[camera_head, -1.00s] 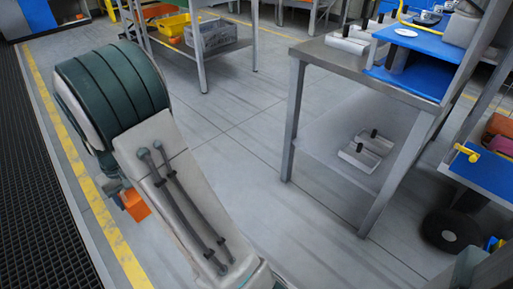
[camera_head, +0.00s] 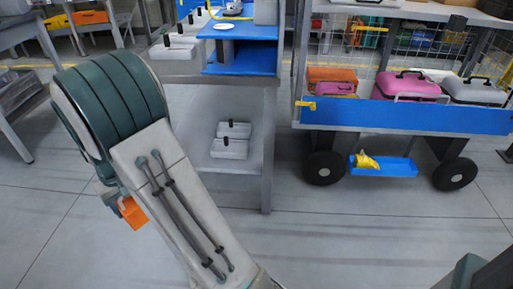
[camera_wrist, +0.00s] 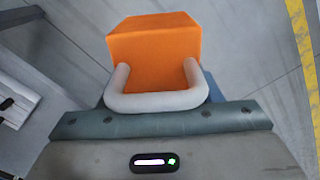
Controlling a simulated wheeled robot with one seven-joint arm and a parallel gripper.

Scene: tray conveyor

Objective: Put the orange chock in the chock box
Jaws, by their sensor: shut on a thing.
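The orange chock (camera_head: 131,212) hangs at the end of my arm, at the lower left of the head view and clear of the floor. In the wrist view the orange chock (camera_wrist: 154,48) fills the top middle, behind a light grey U-shaped loop. My gripper (camera_wrist: 157,98) is shut on it; the fingertips are mostly hidden. A shallow blue box (camera_head: 398,169) hangs low under a cart, with a yellow object in it. I cannot tell for sure that it is the chock box.
The blue-sided cart (camera_head: 430,118) carries pink, grey and orange cases and stands on black wheels (camera_head: 325,168). A grey workbench (camera_head: 185,78) with a lower shelf stands left of it. Another table (camera_head: 12,98) is at the far left. The floor in front (camera_head: 350,230) is clear.

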